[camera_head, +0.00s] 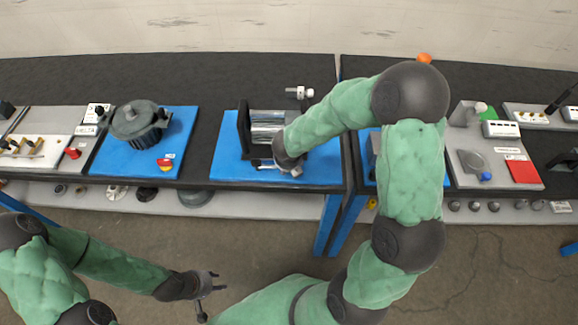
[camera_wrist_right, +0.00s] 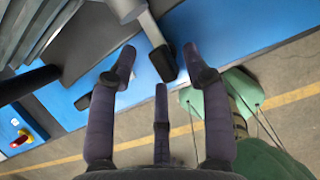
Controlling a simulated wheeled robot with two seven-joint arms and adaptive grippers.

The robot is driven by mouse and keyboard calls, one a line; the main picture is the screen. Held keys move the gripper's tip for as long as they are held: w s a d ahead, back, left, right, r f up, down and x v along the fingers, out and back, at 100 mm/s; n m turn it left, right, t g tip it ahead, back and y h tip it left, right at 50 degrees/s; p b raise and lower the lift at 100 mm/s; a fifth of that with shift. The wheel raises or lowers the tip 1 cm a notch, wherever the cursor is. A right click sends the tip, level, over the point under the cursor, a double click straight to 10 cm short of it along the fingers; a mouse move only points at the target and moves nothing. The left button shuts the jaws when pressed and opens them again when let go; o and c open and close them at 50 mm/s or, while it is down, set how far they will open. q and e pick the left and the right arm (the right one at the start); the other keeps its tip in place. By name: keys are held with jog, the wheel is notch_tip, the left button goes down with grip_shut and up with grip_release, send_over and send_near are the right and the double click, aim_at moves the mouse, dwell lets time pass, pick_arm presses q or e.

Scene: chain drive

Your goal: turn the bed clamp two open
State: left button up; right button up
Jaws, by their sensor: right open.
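My right gripper (camera_wrist_right: 160,55) is open in the right wrist view, its fingers spread around a grey lever with a black end (camera_wrist_right: 162,64). The black end lies between the two upper fingertips; I cannot tell whether they touch it. This lever appears to belong to a bed clamp, but no label shows which one. A small light-grey handle (camera_head: 262,164) shows just left of the wrist. My left gripper (camera_head: 213,282) is open and empty, low in front of the bench.
A shiny cylinder (camera_head: 268,124) in a black frame stands on the blue plate behind my right wrist. A motor (camera_head: 138,124) and a red-yellow button (camera_head: 165,164) are to the left. A panel with a red plate (camera_head: 523,171) is at right. The floor before the bench is clear.

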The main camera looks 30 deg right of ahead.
jog(key=shift+f, duration=0.3)
grip_shut()
